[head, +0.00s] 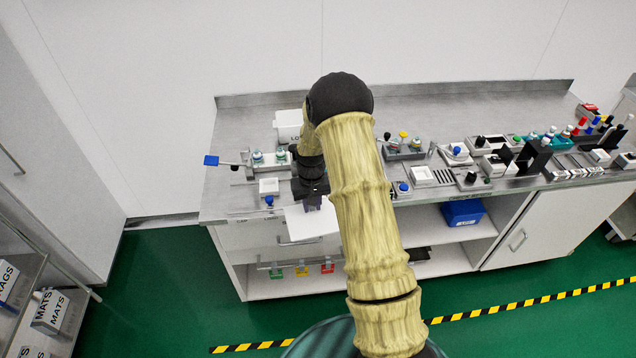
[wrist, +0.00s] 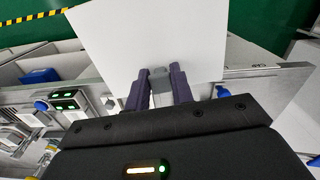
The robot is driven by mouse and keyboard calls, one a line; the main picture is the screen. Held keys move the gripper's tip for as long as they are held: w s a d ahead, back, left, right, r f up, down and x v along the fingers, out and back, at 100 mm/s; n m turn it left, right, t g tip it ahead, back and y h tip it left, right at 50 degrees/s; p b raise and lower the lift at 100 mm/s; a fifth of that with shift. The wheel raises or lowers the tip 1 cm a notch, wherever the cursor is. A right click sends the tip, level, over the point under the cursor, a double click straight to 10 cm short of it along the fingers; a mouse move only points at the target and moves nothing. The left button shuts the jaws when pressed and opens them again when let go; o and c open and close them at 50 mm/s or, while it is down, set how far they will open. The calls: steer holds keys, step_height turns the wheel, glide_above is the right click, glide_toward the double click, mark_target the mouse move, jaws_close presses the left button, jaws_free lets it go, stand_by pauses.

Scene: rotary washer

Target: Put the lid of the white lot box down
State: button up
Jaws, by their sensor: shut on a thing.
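The lid (head: 312,223) is a flat white panel, held out at the front edge of the counter in the head view. It fills the top middle of the wrist view (wrist: 150,38). My gripper (head: 313,203) is shut on the lid's small grey knob (wrist: 159,74), between the two dark fingers in the wrist view (wrist: 158,80). The white lot box (head: 288,126) stands at the back left of the counter, behind my wrist, with its lettering partly hidden by my arm. The lid is apart from the box.
The steel counter (head: 260,98) holds small fixtures close to the left of my gripper, including a blue-ended lever (head: 212,160) and a white block (head: 268,186). More devices crowd the right side. A blue bin (head: 463,212) sits on the shelf below.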

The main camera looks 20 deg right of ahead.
steer(key=s+a+f+b, duration=0.3)
steer(key=s+a+f, duration=0.1)
steer(key=s+f, duration=0.5)
steer(key=shift+a+f+n, duration=0.2)
steer(key=shift+f+n, duration=0.15)
steer(key=shift+n, duration=0.05)
steer(key=shift+w, duration=0.1)
